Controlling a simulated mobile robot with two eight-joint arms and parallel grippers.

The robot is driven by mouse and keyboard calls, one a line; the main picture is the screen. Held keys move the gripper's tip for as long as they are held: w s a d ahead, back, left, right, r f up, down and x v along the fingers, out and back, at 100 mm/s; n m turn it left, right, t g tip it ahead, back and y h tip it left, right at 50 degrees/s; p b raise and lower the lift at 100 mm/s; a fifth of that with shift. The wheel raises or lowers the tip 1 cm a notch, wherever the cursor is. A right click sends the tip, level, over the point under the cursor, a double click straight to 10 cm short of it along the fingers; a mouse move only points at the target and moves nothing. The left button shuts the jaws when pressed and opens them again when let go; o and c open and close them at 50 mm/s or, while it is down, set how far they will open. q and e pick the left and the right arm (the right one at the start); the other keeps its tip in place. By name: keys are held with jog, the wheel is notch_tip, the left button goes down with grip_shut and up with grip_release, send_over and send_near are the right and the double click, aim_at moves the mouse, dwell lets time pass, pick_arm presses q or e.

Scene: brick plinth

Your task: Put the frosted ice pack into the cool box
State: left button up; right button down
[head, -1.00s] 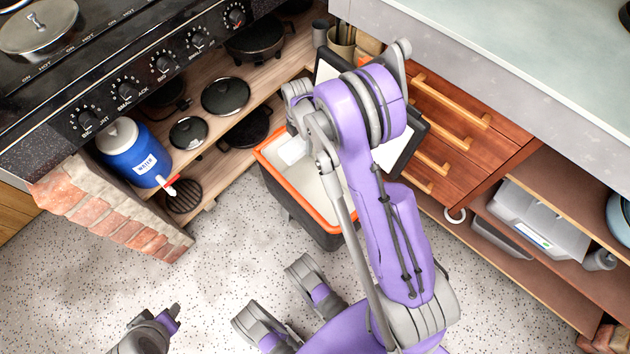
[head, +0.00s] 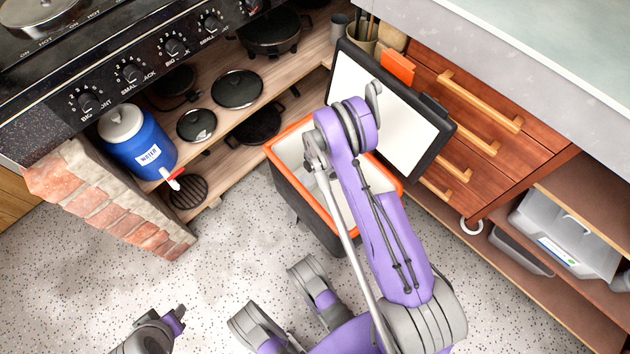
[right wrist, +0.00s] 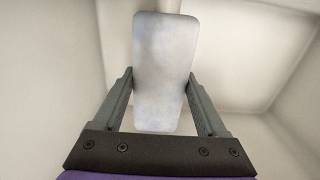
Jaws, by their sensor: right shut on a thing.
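The cool box (head: 305,208) stands on the floor in the head view, dark outside with an orange rim and a pale inside. Its lid (head: 408,122) is raised, with its white inner face showing. The frosted ice pack (right wrist: 163,50) is a pale grey-white rounded slab in the right wrist view. My right gripper (right wrist: 160,76) is shut on it, one finger at each side. Pale walls of the box interior surround both. I cannot tell whether the pack touches the bottom.
A blue water jug (head: 138,143) with a red-tipped tap stands left on a shelf (head: 226,140) with pans and dark lids. A brick plinth (head: 108,205) is at left. Wooden drawers (head: 475,120) stand behind the lid. Speckled floor is clear left of the box.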

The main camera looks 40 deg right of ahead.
aim_at(316, 180)
jog(key=shift+f+b, duration=0.6)
jog(key=shift+f, duration=1.9)
jog(key=shift+f, duration=0.2)
grip_release()
jog(key=shift+r, duration=0.1)
